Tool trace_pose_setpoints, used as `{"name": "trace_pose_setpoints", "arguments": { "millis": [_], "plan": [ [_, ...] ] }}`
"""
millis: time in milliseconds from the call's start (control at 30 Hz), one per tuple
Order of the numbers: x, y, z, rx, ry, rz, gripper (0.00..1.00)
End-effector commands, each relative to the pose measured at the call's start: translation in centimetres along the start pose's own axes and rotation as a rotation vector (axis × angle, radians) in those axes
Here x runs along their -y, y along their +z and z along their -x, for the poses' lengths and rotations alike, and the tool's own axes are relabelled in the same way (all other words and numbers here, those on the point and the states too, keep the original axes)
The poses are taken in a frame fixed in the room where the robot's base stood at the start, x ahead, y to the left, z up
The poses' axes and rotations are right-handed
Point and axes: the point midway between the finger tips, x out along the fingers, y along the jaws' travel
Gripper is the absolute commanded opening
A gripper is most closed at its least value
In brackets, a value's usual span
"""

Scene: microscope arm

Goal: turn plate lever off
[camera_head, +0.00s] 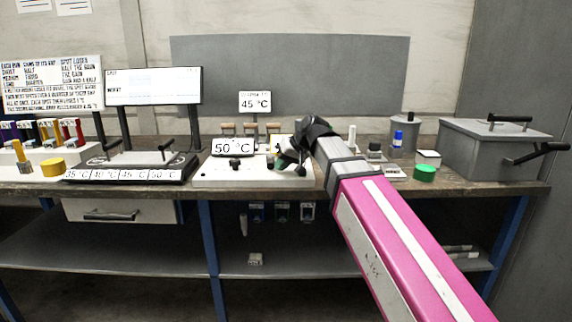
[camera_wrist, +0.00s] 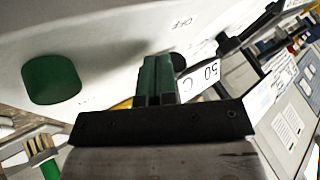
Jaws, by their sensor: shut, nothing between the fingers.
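A white box (camera_head: 215,177) stands on the bench with a 50 °C sign (camera_head: 232,147) on top. A small black knob (camera_head: 235,163) sits on its front part. My gripper (camera_head: 284,162) is over the box's right end, right of the knob. In the wrist view, the green fingers (camera_wrist: 157,78) are shut and empty over the white surface. A dark knob (camera_wrist: 178,62) shows just beyond the fingertips, partly hidden, with OFF lettering (camera_wrist: 182,22) near it. I cannot tell whether the fingers touch it. A green round part (camera_wrist: 50,80) is at left.
Left is a black plate unit (camera_head: 130,170) marked 35 to 50 °C, with a black lever (camera_head: 166,147) at its right. A 45 °C sign (camera_head: 255,102) stands behind. A grey lidded box (camera_head: 490,150) and a green cap (camera_head: 424,173) are at right.

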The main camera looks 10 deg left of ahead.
Motion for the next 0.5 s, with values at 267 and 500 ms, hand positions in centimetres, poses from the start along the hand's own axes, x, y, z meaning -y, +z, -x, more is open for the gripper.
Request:
{"name": "trace_pose_setpoints", "arguments": {
  "millis": [267, 500],
  "plan": [
    [0.86, 0.09, -0.46, 0.001, -0.001, 0.000, 0.00],
    [1.19, 0.12, -0.62, 0.002, -0.005, 0.001, 0.00]
  ]
}}
